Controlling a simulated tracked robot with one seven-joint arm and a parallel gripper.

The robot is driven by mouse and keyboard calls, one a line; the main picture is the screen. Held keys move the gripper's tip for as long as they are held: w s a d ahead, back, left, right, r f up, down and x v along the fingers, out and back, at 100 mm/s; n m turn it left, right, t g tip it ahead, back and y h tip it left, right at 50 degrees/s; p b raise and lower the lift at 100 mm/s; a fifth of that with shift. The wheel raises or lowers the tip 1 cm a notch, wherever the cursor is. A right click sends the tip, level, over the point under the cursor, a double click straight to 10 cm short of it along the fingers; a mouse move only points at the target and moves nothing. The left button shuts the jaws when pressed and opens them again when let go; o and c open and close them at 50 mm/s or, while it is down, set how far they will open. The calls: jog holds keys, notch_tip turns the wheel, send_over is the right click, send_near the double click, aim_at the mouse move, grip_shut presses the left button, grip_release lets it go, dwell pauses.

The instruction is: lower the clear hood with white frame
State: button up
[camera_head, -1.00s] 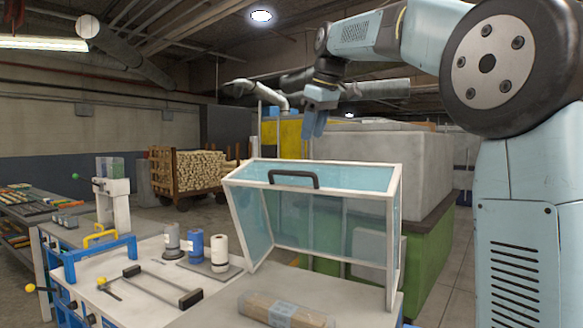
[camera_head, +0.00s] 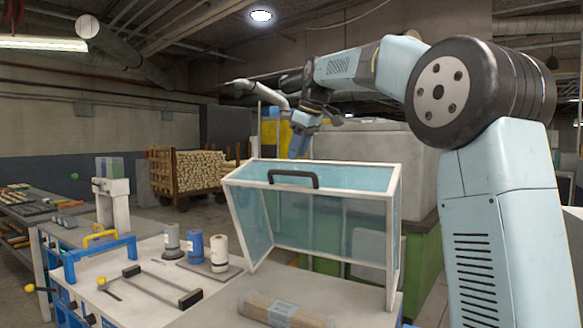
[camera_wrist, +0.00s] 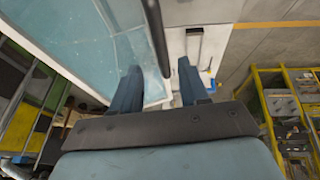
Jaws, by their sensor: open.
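The clear hood with white frame (camera_head: 345,181) stands raised and tilted over the bench in the head view, its open side facing the front. Its dark handle (camera_head: 293,180) sits on the upper front part of the frame. My gripper (camera_head: 299,146) is above and just behind the hood's top edge, close to the handle in the picture. The hood's clear panel (camera_wrist: 85,35) fills the upper left there, and the dark handle bar (camera_wrist: 155,30) runs down toward the fingers. I cannot tell whether anything touches.
A wrapped bundle of wood (camera_head: 286,309) lies on the bench below the hood. Bottles and a roll (camera_head: 219,252) stand left of it, near a dark bar handle (camera_head: 150,285) and a blue frame (camera_head: 98,258). A log cart (camera_head: 195,172) stands behind.

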jog(key=shift+x, duration=2.85)
jog(key=shift+c, duration=0.3)
grip_shut()
jog(key=shift+a, duration=0.1)
